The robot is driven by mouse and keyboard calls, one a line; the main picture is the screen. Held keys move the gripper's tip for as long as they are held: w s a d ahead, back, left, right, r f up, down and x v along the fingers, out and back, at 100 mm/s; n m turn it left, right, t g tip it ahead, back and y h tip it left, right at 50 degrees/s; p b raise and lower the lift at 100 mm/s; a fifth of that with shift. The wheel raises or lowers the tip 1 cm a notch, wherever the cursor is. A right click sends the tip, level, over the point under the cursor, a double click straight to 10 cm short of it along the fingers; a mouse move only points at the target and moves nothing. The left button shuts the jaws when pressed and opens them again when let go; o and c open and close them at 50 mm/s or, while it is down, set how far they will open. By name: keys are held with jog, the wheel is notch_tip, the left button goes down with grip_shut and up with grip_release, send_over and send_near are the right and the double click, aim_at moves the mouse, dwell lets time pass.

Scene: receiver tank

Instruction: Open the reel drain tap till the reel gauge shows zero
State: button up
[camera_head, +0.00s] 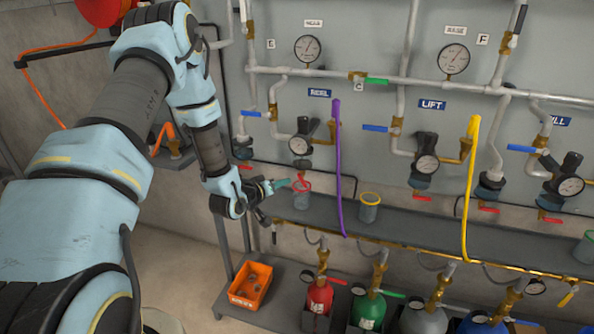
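The REEL label (319,93) marks a regulator with a small round gauge (299,145); its needle is too small to read. The red reel drain tap (301,179) is low under this regulator, just above a clear cup with a red rim (302,198) on the shelf. My gripper (280,185) is left of the cup, with its teal fingertip close to the tap and rim. I cannot tell whether it touches the tap. The finger gap is not clear, and I see nothing held. How far the tap is turned is also unclear.
A purple hose (339,170) hangs right of the reel regulator. A yellow-rimmed cup (369,209) stands on the shelf. The LIFT regulator's gauge (427,164) is farther right. An orange bin (250,285) and several gas cylinders sit below. A blue-handled valve (251,113) is above my gripper.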

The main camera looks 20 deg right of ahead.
aim_at(298, 177)
jog(key=p+x, duration=0.2)
jog(key=x, duration=0.8)
jog(key=shift+d, duration=0.2)
grip_shut()
